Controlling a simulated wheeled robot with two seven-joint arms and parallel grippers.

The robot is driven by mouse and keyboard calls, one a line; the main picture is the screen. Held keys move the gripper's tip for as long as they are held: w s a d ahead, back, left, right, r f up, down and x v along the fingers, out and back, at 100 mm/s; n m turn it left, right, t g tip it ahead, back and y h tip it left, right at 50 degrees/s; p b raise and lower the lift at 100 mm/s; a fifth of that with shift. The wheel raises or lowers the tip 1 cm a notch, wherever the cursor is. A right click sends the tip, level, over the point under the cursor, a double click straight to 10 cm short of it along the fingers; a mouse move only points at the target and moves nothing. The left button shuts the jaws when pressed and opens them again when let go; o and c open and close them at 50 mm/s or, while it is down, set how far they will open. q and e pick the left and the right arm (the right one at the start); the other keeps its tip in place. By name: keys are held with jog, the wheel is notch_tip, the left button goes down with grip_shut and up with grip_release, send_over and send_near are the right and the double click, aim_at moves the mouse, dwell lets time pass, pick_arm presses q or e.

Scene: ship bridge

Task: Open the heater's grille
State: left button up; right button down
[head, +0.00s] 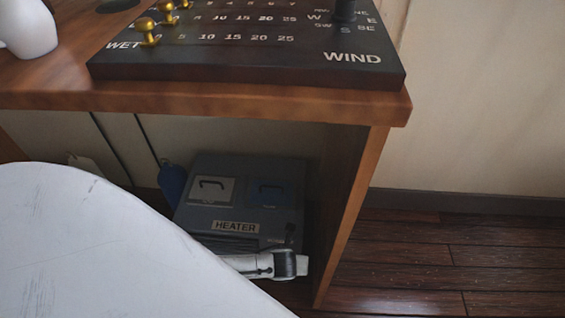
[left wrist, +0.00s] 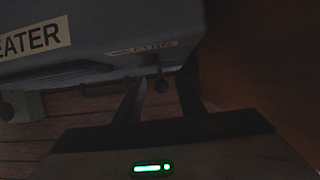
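The heater (head: 296,207) is a dark grey box on the floor under the desk, with a "HEATER" label on its front. Dark slats of its grille (head: 226,243) show below the label, partly covered by my left arm. My left gripper (head: 289,238) is at the heater's lower right front. In the left wrist view the heater (left wrist: 100,50) fills the top left, and its two fingers stand apart with a small dark knob (left wrist: 161,85) between them. I cannot tell whether they touch it. The grille's opening state is unclear. My right gripper is not in view.
The wooden desk top (head: 200,97) lies above the heater, with a black instrument board (head: 240,60) on it. The desk's side panel (head: 350,215) stands close to the right of the heater. A blue item (head: 172,183) hangs at its left. The floor at right is clear.

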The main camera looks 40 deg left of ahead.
pick_arm(q)
jog(key=shift+w+a+f, duration=0.1)
jog(key=shift+w+f, duration=0.1)
jog(key=shift+f, duration=0.3)
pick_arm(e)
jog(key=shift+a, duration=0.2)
pick_arm(q)
grip_shut()
jog(key=shift+a+r+h+p, duration=0.1)
jog(key=shift+r+h+p, duration=0.2)
jog(key=shift+p, duration=0.2)
jog(key=shift+w+d+t+h+p, duration=0.1)
jog(key=shift+d+t+h+p, duration=0.1)
jog(key=shift+t+h+p, duration=0.45)
jog(key=shift+w+d+n+t+h, duration=0.15)
jog(key=shift+n+t+h, duration=0.25)
jog(key=shift+h, duration=0.25)
jog(key=shift+d+r+t+h, duration=0.1)
jog(key=shift+d+t+h, duration=0.15)
jog(key=shift+h, duration=0.25)
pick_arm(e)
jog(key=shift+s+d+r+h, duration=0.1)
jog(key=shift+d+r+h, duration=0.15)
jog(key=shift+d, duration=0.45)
pick_arm(q)
jog(key=shift+w, duration=0.1)
